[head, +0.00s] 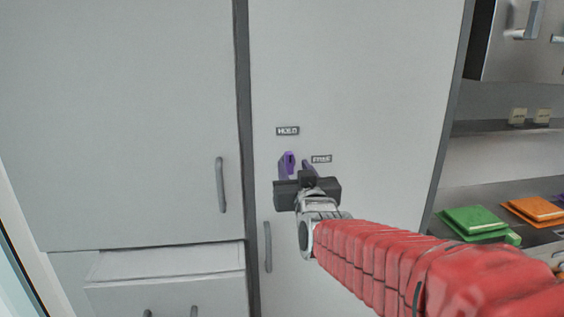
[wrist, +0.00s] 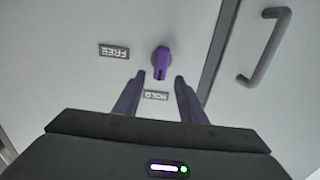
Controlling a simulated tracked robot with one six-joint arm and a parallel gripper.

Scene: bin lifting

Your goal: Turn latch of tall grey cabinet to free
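The tall grey cabinet (head: 355,75) fills the middle of the head view with a pale flat door. Its small purple latch (head: 290,158) is partly hidden behind my gripper; the wrist view shows the latch (wrist: 160,64) more clearly, its pointer towards the HOLD label (wrist: 156,96). The FREE label (wrist: 114,51) is to one side of it. In the head view HOLD is above the latch and FREE to its right. My gripper (wrist: 159,77) is open, with its purple fingertips either side of the latch's pointer end. I cannot tell whether they touch it.
A vertical handle (head: 267,247) is lower on the tall cabinet door. To the left are another cabinet door with a handle (head: 220,185) and a slightly open drawer (head: 165,262). To the right are shelves with a green item (head: 474,220) and an orange item (head: 535,209).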

